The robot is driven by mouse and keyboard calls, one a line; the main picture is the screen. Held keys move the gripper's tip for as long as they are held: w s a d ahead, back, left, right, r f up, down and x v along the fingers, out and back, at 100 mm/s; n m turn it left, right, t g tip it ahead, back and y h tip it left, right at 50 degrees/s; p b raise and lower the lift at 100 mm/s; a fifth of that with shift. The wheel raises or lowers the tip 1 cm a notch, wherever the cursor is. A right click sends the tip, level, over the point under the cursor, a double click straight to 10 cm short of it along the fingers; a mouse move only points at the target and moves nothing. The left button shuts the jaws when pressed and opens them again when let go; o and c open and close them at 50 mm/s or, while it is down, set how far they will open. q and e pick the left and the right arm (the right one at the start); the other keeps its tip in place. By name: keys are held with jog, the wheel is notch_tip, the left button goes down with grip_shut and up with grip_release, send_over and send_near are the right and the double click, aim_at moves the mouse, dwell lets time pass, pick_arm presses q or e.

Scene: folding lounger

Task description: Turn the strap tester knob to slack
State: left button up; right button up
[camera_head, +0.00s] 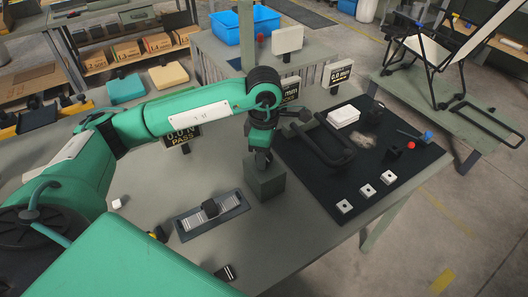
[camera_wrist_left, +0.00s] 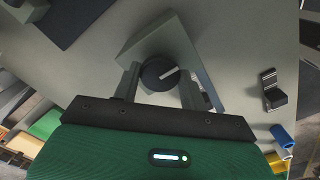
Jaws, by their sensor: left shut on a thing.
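The strap tester is a grey-green box (camera_head: 266,182) on the table near the middle of the head view. My left gripper (camera_head: 261,158) points down onto its top. In the left wrist view the box (camera_wrist_left: 190,45) carries a round dark knob (camera_wrist_left: 156,72) with a pale pointer line. My left gripper (camera_wrist_left: 160,88) has one finger on each side of the knob and is shut on it. In the head view the gripper hides the knob. The dial markings cannot be read. My right gripper is not in view.
A black mat (camera_head: 310,170) with a black frame, white blocks and small parts lies to the right. The table's front is mostly clear.

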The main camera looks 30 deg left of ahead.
pick_arm(q)
jog(key=o, duration=0.9)
jog(key=shift+c, duration=0.2)
jog(key=shift+o, duration=0.7)
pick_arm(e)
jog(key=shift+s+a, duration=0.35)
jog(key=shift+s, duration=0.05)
pick_arm(q)
jog(key=shift+r, duration=0.1)
notch_tip(320, 180, up, 14)
jog(key=b, duration=0.1)
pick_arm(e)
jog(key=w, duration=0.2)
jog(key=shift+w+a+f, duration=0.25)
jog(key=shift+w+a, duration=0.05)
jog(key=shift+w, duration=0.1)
pick_arm(q)
jog(key=shift+f, duration=0.2)
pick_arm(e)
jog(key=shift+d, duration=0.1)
